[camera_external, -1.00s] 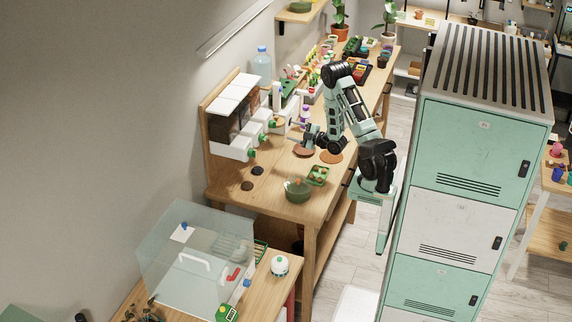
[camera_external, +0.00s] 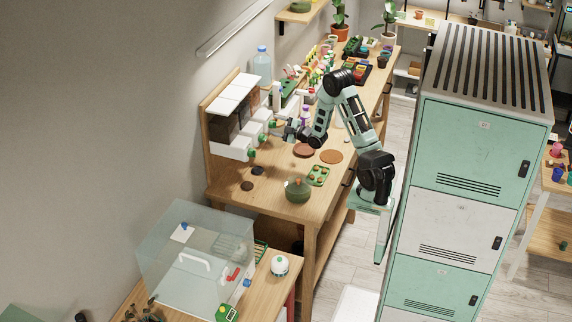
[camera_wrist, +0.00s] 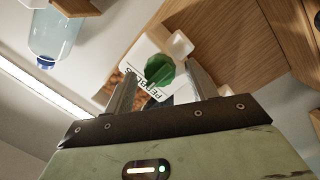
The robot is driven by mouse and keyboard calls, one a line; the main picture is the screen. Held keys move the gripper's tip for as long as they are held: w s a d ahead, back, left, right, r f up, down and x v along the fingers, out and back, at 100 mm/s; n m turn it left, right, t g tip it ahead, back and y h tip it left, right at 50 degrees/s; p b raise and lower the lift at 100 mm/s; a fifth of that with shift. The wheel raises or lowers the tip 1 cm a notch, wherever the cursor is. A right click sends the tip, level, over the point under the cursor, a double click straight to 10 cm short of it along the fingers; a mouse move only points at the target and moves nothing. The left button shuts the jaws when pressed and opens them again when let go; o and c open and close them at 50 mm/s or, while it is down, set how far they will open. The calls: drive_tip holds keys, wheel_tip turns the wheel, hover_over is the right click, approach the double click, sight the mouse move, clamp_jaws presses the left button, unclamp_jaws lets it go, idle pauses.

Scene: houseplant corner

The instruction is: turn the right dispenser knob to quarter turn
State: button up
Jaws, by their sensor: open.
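The dispenser (camera_external: 230,149) is a wooden-backed row of white bins with green knobs, standing against the wall on the bench. Its far bin's knob (camera_external: 272,124) is small and partly crowded by the arm in the external view. In the wrist view a green knob (camera_wrist: 159,69) sits on a white front with a dark-lettered label (camera_wrist: 146,86), partly covered by the fingers and knob. My gripper (camera_wrist: 161,82) is open, with one finger on each side of this knob in the picture. Contact cannot be told. In the external view my gripper (camera_external: 290,130) is just right of the far bin.
A clear water bottle (camera_external: 262,64) with a blue cap stands behind the dispenser; it also shows in the wrist view (camera_wrist: 52,35). A green pot (camera_external: 297,190), a seedling tray (camera_external: 318,176) and round mats lie on the bench in front. Small bottles crowd the bench's far end.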

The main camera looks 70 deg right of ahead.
drive_tip(key=c, duration=1)
drive_tip(key=shift+m, duration=0.3)
drive_tip(key=shift+d+r+m+g+y+p, duration=0.1)
drive_tip(key=shift+m+g+y+p, duration=0.2)
drive_tip(key=shift+m, duration=2.25)
drive_tip(key=shift+m+g+y+p, duration=0.15)
drive_tip(key=shift+m+y, duration=0.3)
drive_tip(key=shift+m, duration=2.15)
drive_tip(key=shift+d+r+m+g+y+p, duration=0.1)
drive_tip(key=shift+m+g+y+p, duration=0.2)
drive_tip(key=shift+m, duration=2.25)
drive_tip(key=shift+f, duration=0.1)
